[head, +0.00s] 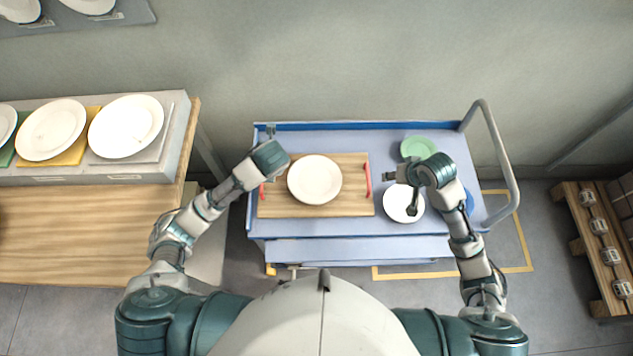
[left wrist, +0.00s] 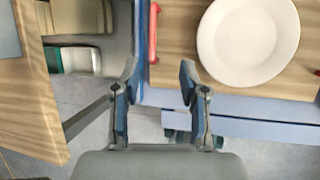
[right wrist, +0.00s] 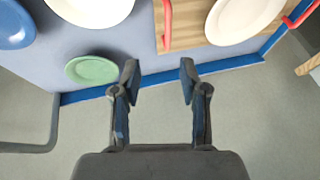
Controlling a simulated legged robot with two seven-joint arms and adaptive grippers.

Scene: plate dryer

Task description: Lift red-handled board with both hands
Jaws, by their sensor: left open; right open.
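The wooden board (head: 350,204) lies on the blue cart with a red handle at each end. A white plate (head: 314,180) rests on it. The left red handle (left wrist: 153,35) shows in the left wrist view, and the right red handle (head: 368,180) in the head view. My left gripper (head: 270,130) is open and empty near the board's far left corner, apart from the left handle. My right gripper (head: 386,177) is open and empty just right of the right handle, not around it. It also shows in the right wrist view (right wrist: 158,72).
The cart top (head: 390,140) also holds a green plate (head: 417,148), another white plate (head: 403,205) and a blue plate (head: 467,198), partly hidden by my right arm. A grey rail (head: 497,150) stands at the cart's right. A wooden table (head: 90,235) with several plates is at left.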

